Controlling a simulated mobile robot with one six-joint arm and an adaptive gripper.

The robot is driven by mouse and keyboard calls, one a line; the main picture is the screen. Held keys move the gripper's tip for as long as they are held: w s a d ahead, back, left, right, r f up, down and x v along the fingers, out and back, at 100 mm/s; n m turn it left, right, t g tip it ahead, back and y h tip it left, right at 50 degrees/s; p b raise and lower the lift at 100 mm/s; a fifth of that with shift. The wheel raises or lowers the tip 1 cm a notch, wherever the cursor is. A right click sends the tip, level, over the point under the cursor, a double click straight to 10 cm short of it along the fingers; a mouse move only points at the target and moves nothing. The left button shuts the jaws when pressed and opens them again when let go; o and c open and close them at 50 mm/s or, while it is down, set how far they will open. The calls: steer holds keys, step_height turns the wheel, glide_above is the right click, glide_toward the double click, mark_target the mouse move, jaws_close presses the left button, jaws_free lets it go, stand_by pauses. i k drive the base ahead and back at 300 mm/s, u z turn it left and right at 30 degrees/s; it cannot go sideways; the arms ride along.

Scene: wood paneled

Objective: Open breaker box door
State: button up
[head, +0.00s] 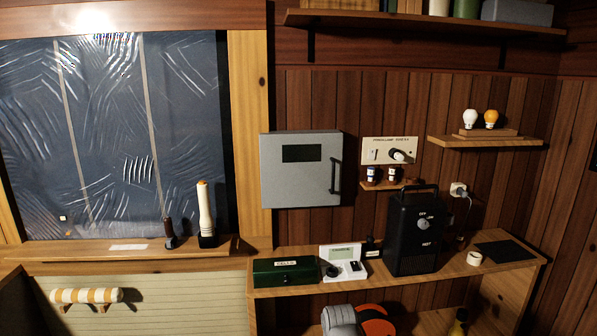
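The grey breaker box (278,178) hangs on the wood-paneled wall, just right of the window frame, in the head view. Its flat door looks closed. The door has a dark rectangular panel (302,153) in its upper part and a dark vertical handle (336,175) along its right edge. My gripper is not in the head view, so its place relative to the box cannot be told.
Below the box, a wooden shelf (415,281) holds a green case (285,271), a white device (343,263) and a black unit (413,235). Right of the box is a small panel (389,150) above small jars. A white-and-orange cylinder (206,213) stands on the sill.

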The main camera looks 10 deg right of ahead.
mark_target(304, 169)
steer(key=u, duration=0.05)
steer(key=i, duration=0.9)
steer(key=z, duration=0.05)
